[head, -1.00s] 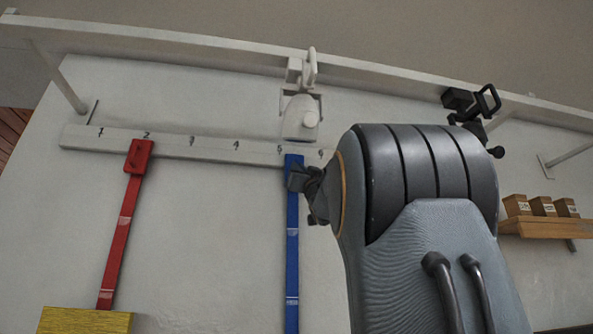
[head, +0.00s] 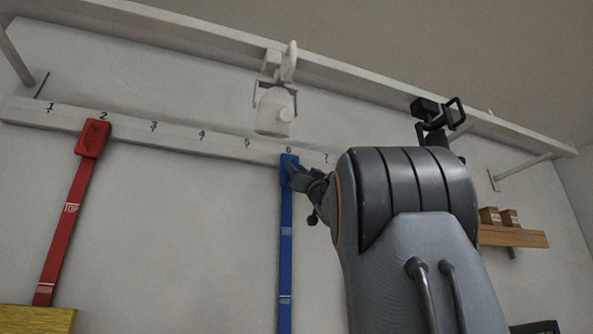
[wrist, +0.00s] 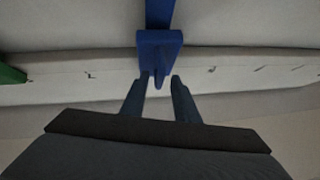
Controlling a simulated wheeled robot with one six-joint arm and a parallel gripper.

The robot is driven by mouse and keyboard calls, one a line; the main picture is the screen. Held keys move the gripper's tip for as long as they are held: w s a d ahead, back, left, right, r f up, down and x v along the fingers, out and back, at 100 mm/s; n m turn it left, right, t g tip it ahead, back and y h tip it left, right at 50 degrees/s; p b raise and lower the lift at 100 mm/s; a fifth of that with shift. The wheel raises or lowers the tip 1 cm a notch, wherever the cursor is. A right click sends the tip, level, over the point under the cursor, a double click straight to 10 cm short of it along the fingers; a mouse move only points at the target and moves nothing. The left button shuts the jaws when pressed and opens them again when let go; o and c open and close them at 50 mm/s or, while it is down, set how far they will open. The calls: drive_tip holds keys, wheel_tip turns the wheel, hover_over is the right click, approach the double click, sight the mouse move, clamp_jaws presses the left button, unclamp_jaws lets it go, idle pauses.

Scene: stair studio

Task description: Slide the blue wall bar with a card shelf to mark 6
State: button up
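The blue wall bar (head: 286,240) hangs from the pale numbered rail (head: 180,137). Its top block sits directly below mark 6 (head: 289,149) in the head view. Its lower end and any card shelf are out of frame. My gripper (head: 292,176) is at the right side of the block. In the wrist view, the blue block (wrist: 160,42) is ahead with a narrow tab pointing between my fingers (wrist: 159,80). The fingers are apart, one on each side of the tab, with gaps showing. Whether either finger touches it is unclear.
A red bar (head: 72,215) hangs at mark 2, with a yellow box (head: 35,319) at its lower end. A green piece (wrist: 10,74) shows at the wrist view's left. A wooden shelf (head: 515,236) with small boxes is at right. The rail between red and blue is clear.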

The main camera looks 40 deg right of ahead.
drive_tip(key=shift+s+f, duration=0.1)
drive_tip(key=b+v, duration=0.4)
drive_tip(key=v, duration=0.3)
drive_tip(key=shift+s+f+b, duration=0.2)
drive_tip(key=shift+f+b, duration=0.05)
drive_tip(key=shift+b, duration=0.15)
drive_tip(key=shift+a, duration=0.1)
idle(0.4)
